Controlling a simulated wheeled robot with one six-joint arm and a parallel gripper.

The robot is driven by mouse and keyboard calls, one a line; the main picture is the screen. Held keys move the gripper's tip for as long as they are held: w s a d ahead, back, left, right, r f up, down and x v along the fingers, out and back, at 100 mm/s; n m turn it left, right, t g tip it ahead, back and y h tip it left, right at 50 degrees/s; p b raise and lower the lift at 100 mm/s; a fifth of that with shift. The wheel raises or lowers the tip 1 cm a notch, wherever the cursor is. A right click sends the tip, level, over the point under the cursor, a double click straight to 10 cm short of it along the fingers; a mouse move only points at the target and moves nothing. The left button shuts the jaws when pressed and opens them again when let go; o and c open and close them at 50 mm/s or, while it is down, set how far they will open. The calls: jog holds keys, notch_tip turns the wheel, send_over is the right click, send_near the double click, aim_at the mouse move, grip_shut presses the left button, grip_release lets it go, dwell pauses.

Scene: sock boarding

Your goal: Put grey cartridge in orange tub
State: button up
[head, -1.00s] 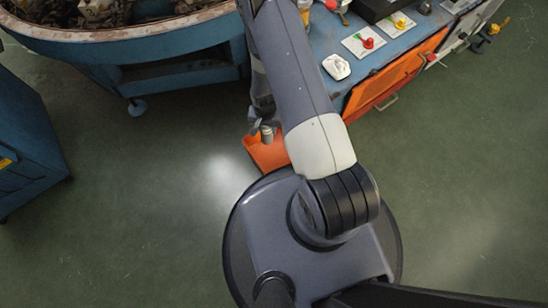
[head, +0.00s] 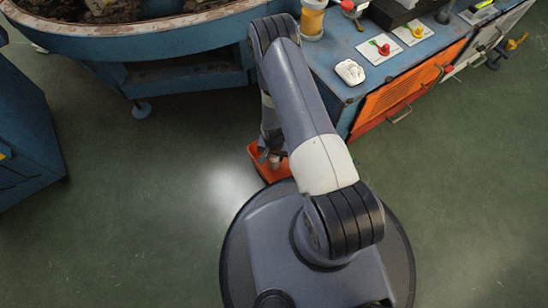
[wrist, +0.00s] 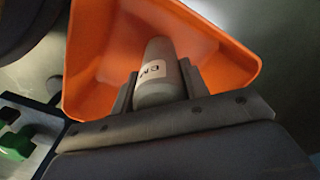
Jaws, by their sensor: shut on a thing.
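The grey cartridge (wrist: 157,72), with a white label bearing dark marks, is held between the two fingers of my gripper (wrist: 158,84) in the wrist view. My gripper is shut on it. The orange tub (wrist: 98,58) lies beyond the cartridge in that view, its walls around the cartridge's outline. In the head view the tub (head: 268,175) stands on the floor beside my base, partly hidden by my arm. My gripper (head: 269,155) points down over it with the cartridge (head: 274,162). I cannot tell whether the cartridge touches the tub's bottom.
A blue bench (head: 345,90) with an orange front (head: 405,90) stands to the right, carrying switches, a white lump (head: 350,72) and a yellow-orange jar (head: 312,20). A large round blue-rimmed vat (head: 180,35) is at the back.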

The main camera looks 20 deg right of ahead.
jog(key=shift+f, duration=0.4)
jog(key=shift+f, duration=0.1)
jog(key=shift+f, duration=0.15)
jog(key=o, duration=1)
jog(key=shift+o, duration=0.2)
notch_tip(320, 180, up, 12)
jog(key=p, duration=0.5)
jog(key=shift+r, duration=0.25)
